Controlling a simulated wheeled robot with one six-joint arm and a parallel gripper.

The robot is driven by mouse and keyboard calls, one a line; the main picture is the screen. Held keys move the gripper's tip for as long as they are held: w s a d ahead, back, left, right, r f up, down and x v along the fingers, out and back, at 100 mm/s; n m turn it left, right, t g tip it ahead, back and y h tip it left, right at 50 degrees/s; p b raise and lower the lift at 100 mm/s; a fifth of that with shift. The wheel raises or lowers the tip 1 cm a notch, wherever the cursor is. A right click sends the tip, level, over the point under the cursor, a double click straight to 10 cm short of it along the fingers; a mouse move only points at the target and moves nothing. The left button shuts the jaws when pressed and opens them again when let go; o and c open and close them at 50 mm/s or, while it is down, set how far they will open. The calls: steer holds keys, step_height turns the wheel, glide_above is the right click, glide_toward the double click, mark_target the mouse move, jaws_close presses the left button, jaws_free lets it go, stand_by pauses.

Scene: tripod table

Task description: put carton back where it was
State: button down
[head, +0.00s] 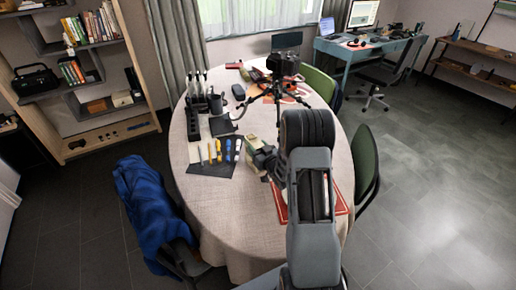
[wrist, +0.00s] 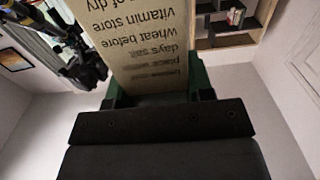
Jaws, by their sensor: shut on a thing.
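The carton (wrist: 143,40) is a tan box with printed dark text, upside down in the wrist view. My gripper (wrist: 158,88) is shut on it, with green-edged jaws at its two sides. In the head view a pale part of the carton (head: 254,142) shows at my gripper (head: 264,158), over the middle of the table (head: 235,215). My arm hides part of the area to the right. I cannot tell how far the carton is above the cloth.
A black tripod with a camera (head: 283,64) stands behind my gripper. A dark mat (head: 212,170) with several tools lies to the left. A red flat thing (head: 341,206) lies partly behind my arm. The table's front left is clear. A green chair (head: 366,165) stands at right.

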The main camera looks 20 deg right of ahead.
steer(key=shift+f, duration=0.2)
steer(key=c, duration=0.5)
jaws_free()
steer(key=shift+r, duration=0.1)
